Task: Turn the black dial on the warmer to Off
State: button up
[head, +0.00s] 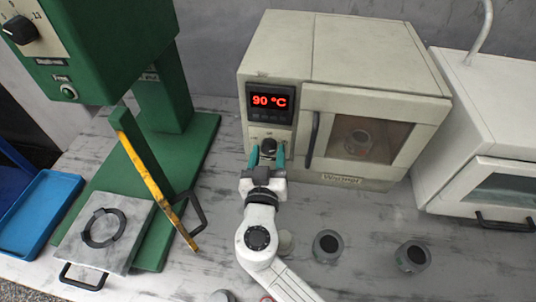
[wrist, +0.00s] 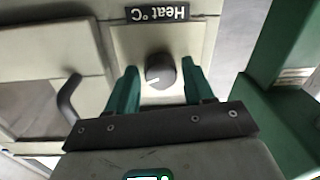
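The beige warmer (head: 275,50) stands at the back middle, with a red 90 °C display (head: 269,101) on its front left panel. Below the display is the black dial (head: 269,146), round with a white pointer mark. My gripper (head: 268,156) is open in front of the panel, one finger on each side of the dial, with small gaps showing. The small markings around the dial are unreadable.
The warmer's black door handle (head: 312,140) is just right of my gripper. A green press (head: 165,90) with a yellow lever (head: 150,178) stands left. Grey cylindrical parts (head: 328,245) are on the table at front right. A white oven (head: 470,150) is far right.

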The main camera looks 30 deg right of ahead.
jog(key=c, duration=0.8)
